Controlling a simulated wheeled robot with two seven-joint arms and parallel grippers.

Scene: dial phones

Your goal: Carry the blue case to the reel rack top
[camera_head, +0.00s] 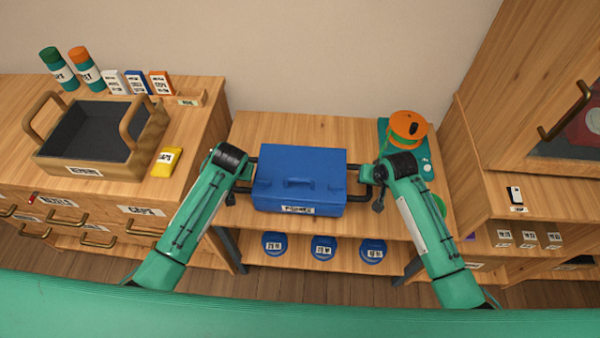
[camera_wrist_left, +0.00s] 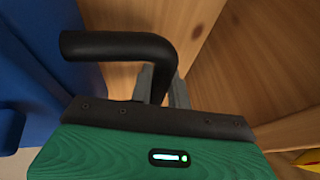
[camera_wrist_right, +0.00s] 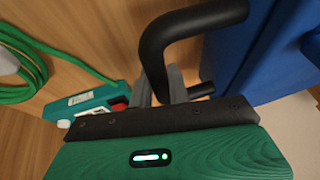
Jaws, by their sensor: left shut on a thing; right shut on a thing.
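The blue case (camera_head: 300,170) is level over the wooden top of the middle rack (camera_head: 250,126), with a white label on its front and a black handle at each side. I cannot tell whether its underside touches the top. My left gripper (camera_head: 239,186) is shut on the left side handle; its fingers also show on the black bar in the left wrist view (camera_wrist_left: 158,88). My right gripper (camera_head: 371,187) is shut on the right side handle, also seen in the right wrist view (camera_wrist_right: 162,88). The case's bottom is hidden.
An orange reel on a green device (camera_head: 408,128) stands at the rack top's right, close to my right gripper. Blue round reels (camera_head: 323,248) sit on the shelf below. A handled tray (camera_head: 150,150) and yellow box (camera_head: 166,162) stand on the left counter. A cabinet borders the right.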

